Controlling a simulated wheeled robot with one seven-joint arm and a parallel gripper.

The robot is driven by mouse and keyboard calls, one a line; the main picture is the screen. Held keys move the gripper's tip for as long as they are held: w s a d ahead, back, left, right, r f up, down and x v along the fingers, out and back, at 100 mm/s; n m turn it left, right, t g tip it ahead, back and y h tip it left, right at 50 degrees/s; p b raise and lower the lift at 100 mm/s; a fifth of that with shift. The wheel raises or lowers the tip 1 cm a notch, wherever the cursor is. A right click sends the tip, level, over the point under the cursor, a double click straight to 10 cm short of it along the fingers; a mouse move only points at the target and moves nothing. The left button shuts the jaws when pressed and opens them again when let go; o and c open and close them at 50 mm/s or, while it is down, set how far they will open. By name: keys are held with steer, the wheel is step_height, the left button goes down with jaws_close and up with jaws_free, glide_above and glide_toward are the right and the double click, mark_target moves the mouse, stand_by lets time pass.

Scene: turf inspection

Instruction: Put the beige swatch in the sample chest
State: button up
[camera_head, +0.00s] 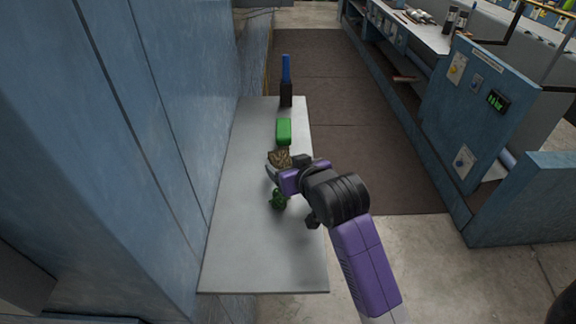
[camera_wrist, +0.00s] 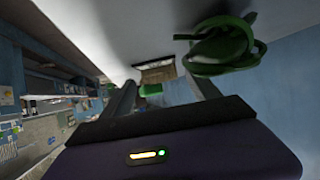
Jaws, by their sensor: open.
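A small brown-beige patterned piece (camera_head: 279,156), which looks like the beige swatch, lies on the grey table just beyond my gripper (camera_head: 279,175). It also shows in the wrist view (camera_wrist: 157,70), as a flat beige piece with a darker edge, beyond the fingertips. In the wrist view my gripper (camera_wrist: 164,90) has its fingers apart, with nothing held between them. In the head view the wrist hides part of the gripper and the table. I cannot make out a sample chest for sure in either view.
A dark green leafy or coiled object (camera_head: 278,199) lies close on the near side of my gripper. A green block (camera_head: 284,131) and a blue-topped dark bottle (camera_head: 286,85) stand farther along the narrow table (camera_head: 245,250). Its near end is clear. A blue wall borders the left.

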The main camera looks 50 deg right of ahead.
steer(key=p+v, duration=0.3)
steer(key=v, duration=0.6)
steer(key=shift+s+r, duration=0.15)
steer(key=shift+r, duration=0.2)
steer(key=p+v, duration=0.2)
steer(key=p, duration=0.1)
steer(key=shift+s+a+f, duration=0.1)
steer(key=shift+f, duration=0.05)
